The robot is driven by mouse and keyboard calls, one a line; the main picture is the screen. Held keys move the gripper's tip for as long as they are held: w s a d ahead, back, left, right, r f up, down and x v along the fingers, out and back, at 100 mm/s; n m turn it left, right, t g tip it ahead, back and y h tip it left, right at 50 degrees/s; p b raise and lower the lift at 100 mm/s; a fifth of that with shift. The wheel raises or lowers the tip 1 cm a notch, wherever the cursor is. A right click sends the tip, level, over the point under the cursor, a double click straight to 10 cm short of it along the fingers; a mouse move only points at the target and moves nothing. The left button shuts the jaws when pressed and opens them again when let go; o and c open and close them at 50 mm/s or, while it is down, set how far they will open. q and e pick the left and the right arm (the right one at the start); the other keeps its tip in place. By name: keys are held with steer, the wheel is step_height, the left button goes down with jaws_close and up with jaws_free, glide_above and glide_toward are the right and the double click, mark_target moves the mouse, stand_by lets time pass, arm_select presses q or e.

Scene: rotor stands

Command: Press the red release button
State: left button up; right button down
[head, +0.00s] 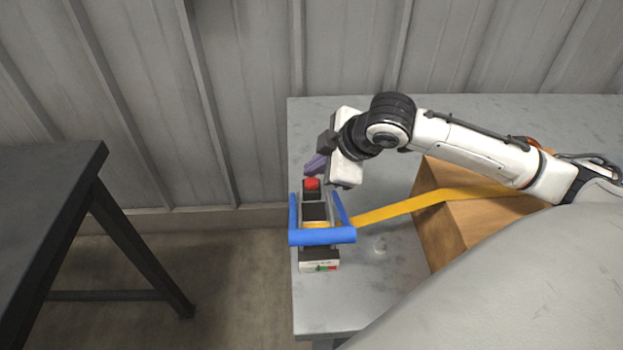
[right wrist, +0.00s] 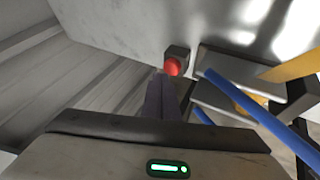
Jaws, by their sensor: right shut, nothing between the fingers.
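The red release button (head: 312,184) sits on a dark block at the far end of a ratchet device with a blue handle (head: 322,236). In the right wrist view the button (right wrist: 172,67) shows just beyond my fingertips. My right gripper (head: 309,171) has purple fingers, shut and empty, close beside the button on its far side. In the right wrist view the fingers (right wrist: 160,80) end just short of the button's lower left. I cannot tell whether they touch it. My left gripper is not in view.
A yellow strap (head: 390,211) runs from the device over a brown box (head: 470,226) on the grey table (head: 372,290). The blue handle stands out beside the button. A dark table (head: 45,200) stands at left, with a floor gap between. A ribbed wall is behind.

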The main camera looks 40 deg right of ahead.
mark_target(314, 183)
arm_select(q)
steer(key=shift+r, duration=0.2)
arm_select(e)
steer(key=shift+f, duration=0.3)
steer(key=shift+f, duration=0.35)
stand_by(0.5)
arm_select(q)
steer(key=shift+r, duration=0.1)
arm_select(e)
steer(key=shift+r, duration=0.1)
arm_select(q)
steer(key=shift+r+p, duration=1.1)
steer(key=shift+p, duration=0.25)
arm_select(e)
steer(key=shift+r, duration=0.65)
